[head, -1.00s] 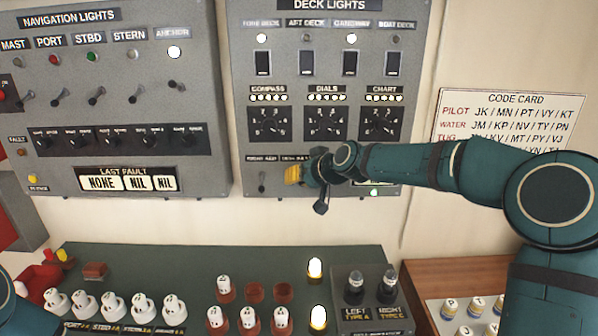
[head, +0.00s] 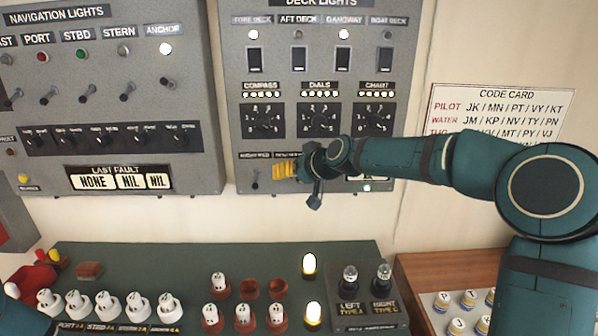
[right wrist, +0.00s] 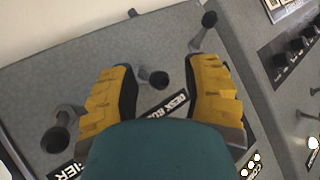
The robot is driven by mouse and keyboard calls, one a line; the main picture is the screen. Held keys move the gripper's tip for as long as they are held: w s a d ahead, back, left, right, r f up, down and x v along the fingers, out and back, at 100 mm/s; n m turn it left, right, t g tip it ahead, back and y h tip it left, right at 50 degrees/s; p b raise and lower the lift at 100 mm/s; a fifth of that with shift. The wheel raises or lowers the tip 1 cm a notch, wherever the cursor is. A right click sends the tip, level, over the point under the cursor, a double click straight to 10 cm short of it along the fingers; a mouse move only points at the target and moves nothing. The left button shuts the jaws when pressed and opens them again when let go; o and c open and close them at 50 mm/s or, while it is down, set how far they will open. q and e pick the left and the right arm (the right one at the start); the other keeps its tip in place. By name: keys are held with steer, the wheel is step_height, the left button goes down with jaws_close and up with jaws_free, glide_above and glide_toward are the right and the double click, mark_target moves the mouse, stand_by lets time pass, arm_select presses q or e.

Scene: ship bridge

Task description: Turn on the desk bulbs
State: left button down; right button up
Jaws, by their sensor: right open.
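My right gripper (head: 284,171) is at the lower part of the deck lights panel (head: 236,110). In the right wrist view its yellow fingers (right wrist: 165,90) are open, one on each side of a dark-tipped toggle lever (right wrist: 154,79). Contact with the lever cannot be told. A label starting "DESK BU" (right wrist: 168,106) lies beside this lever, partly hidden by a finger. On the desk, two bulbs glow, one behind (head: 309,265) and one in front (head: 313,316). The left (head: 350,274) and right (head: 382,272) socket bulbs look unlit. My left gripper is out of view.
Other toggle levers stand close by, one at the left (right wrist: 58,132) and one above right (right wrist: 207,24) in the right wrist view. Rotary knobs (head: 319,121) sit just above my gripper. White-based bulbs (head: 105,305) and red sockets (head: 249,288) crowd the desk.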

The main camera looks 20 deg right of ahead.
steer(key=v, duration=1.1)
steer(key=shift+s+r, duration=0.15)
steer(key=shift+r, duration=0.05)
